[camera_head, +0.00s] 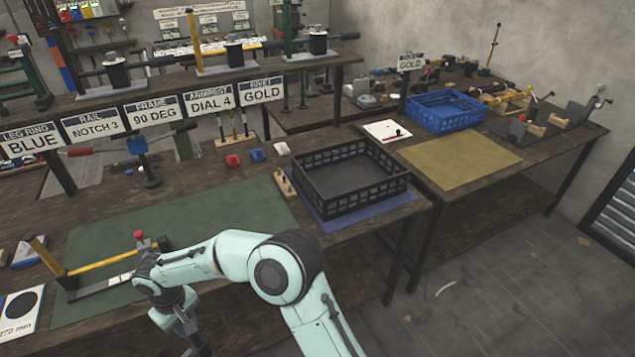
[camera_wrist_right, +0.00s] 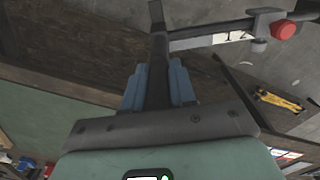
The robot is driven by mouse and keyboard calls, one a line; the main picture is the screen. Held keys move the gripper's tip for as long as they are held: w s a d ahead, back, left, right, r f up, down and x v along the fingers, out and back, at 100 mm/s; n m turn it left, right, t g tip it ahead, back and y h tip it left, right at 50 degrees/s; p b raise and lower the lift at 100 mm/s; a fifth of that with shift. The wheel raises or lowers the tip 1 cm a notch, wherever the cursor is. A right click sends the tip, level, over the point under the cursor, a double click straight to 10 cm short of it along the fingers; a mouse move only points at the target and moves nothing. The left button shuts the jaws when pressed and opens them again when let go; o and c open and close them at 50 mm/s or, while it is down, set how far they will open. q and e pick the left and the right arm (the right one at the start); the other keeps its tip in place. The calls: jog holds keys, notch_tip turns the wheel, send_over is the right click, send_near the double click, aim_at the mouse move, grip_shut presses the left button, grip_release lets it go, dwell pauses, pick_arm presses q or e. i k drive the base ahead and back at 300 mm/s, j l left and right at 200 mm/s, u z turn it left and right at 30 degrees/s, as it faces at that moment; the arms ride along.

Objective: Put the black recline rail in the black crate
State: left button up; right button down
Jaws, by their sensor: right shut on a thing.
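The black crate (camera_head: 352,192) is an open slatted box on a blue mat at the right part of the bench in the head view. The black recline rail (camera_head: 98,288) is a dark bar with a pale marked strip and a red knob, over the green mat at the left. In the right wrist view, the blue fingers of my right gripper (camera_wrist_right: 158,82) are shut on the dark stem of the rail (camera_wrist_right: 205,38); its red knob is at upper right. My right arm hides part of the gripper in the head view. The crate looks empty. My left gripper is not in view.
A yellow bar (camera_head: 100,265) shows beside the rail; I cannot tell if they touch. A wooden block with pegs (camera_head: 285,184) stands at the crate's left. Small red (camera_head: 233,160) and blue (camera_head: 257,155) blocks lie behind. A blue crate (camera_head: 445,112) stands on the right table. The middle green mat is clear.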

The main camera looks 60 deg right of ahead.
aim_at(340, 173)
jog(key=k+l, duration=0.15)
jog(key=l, duration=0.25)
jog(key=k+l, duration=0.1)
jog(key=l, duration=0.35)
jog(key=k+l, duration=0.15)
jog(key=l, duration=0.25)
jog(key=k+l, duration=0.1)
jog(key=l, duration=0.3)
jog(key=k+l, duration=0.15)
jog(key=l, duration=0.3)
jog(key=k+l, duration=0.1)
jog(key=l, duration=0.3)
jog(key=k+l+z, duration=0.1)
jog(key=l, duration=0.3)
jog(key=k+l, duration=0.15)
jog(key=l, duration=0.3)
